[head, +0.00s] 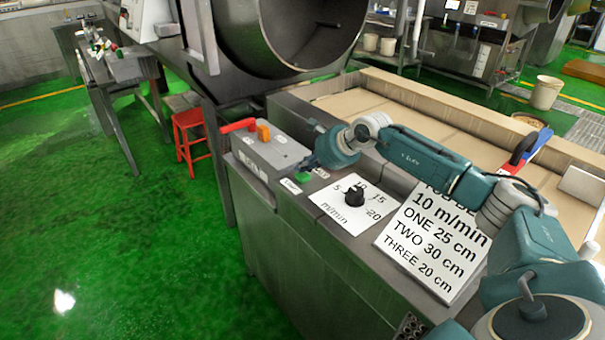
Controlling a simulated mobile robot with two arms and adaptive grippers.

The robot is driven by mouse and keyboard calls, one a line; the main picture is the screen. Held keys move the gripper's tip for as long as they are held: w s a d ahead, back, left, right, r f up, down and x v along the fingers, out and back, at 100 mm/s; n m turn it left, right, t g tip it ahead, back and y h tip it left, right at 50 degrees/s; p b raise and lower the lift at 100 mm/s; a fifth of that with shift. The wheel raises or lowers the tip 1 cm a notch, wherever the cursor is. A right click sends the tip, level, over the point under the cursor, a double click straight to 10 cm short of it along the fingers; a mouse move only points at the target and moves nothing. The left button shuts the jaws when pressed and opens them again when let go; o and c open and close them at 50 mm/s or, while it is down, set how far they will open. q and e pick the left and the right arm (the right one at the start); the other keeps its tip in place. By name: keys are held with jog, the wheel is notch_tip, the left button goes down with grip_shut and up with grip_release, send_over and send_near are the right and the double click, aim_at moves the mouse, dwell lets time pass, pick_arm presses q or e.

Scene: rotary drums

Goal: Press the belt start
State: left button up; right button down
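A green button (303,177), with small white labels beside it, sits on the top of the metal control cabinet (262,205). The labels are too small to read surely. My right arm reaches in from the right, and its dark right gripper (303,167) is low over the cabinet top, right at the green button. The gripper looks narrow, but whether its fingers are shut is too small to tell. I cannot tell whether its tips touch the button. My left gripper is not in view.
A grey box (270,151) with a red lever (238,126) and an orange part stands just behind the button. A black speed knob (354,196) on a white dial plate and a printed sign (432,240) lie to the right. A large drum (290,35) stands behind.

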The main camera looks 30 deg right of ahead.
aim_at(304, 176)
jog(key=shift+r, duration=0.2)
jog(key=shift+r+p, duration=1.4)
jog(key=shift+r, duration=1.1)
